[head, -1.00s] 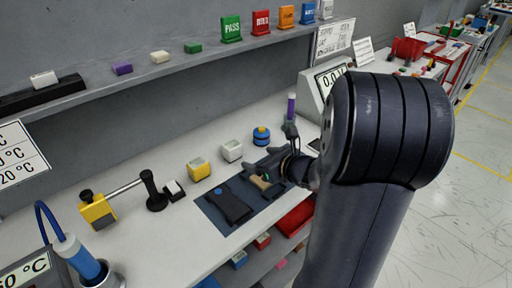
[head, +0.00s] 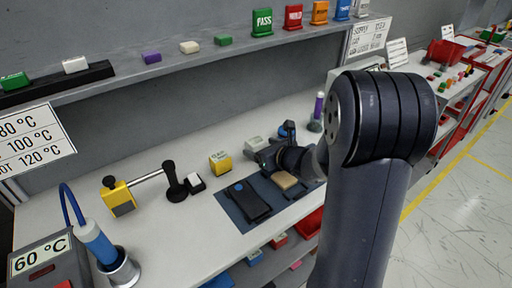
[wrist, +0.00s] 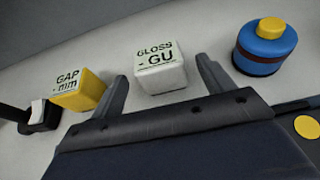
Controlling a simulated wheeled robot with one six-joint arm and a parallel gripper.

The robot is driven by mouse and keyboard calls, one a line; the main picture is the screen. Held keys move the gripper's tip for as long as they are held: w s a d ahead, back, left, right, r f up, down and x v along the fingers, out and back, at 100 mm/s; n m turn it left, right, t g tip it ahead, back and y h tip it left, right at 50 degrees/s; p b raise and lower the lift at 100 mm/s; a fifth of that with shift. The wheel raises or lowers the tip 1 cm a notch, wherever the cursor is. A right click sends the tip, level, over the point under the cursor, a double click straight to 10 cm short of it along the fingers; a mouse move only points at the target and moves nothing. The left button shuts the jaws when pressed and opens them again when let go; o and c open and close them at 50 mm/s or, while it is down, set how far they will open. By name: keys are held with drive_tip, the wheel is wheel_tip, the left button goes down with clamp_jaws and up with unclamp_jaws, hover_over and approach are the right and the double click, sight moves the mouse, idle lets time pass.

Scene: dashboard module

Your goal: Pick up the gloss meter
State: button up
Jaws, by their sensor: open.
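The gloss meter (wrist: 160,72) is a small white block with black "GLOSS - GU" lettering, standing on the bench in the wrist view. In the head view the gloss meter (head: 253,143) is a pale block just behind my gripper (head: 270,148), which partly covers it. In the wrist view my gripper (wrist: 165,80) is open, with one finger to the left of the block and one to the right. The block stands ahead of and between the fingers. I cannot tell whether either finger touches it.
A yellow "GAP mm" block (wrist: 82,90) stands left of the gloss meter. A blue round object with a yellow top (wrist: 266,50) stands to the right. A dark mat (head: 238,208) with a black device (head: 250,201) and a tan block (head: 285,180) lies nearer the bench front.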

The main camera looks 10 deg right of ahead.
sight(260, 147)
drive_tip(key=shift+x, duration=1.9)
drive_tip(key=shift+f, duration=0.15)
drive_tip(key=shift+c, duration=0.2)
drive_tip(key=c, duration=1.1)
